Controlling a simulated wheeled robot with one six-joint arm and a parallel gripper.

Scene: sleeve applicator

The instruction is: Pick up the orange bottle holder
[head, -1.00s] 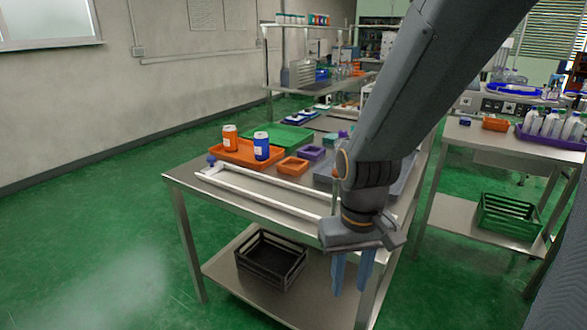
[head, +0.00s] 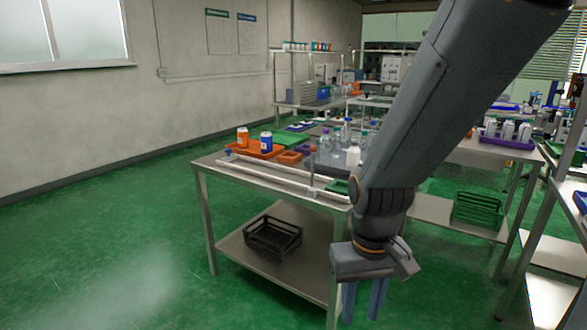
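A small orange square holder (head: 289,157), which fits the orange bottle holder, sits on the near steel table, right of an orange tray (head: 240,151). A purple holder (head: 308,151) stands just behind it to the right. My gripper (head: 364,303) hangs fingers down in front of the table's right end, low in the picture and well apart from the holder. Its two fingers are apart with nothing between them. My arm hides part of the table's right side.
An orange can (head: 242,137) and a blue can (head: 266,142) stand at the tray. A white rail frame (head: 285,178) lies along the table's front. Several bottles stand behind. A black crate (head: 273,236) is on the lower shelf. Green floor is clear at left.

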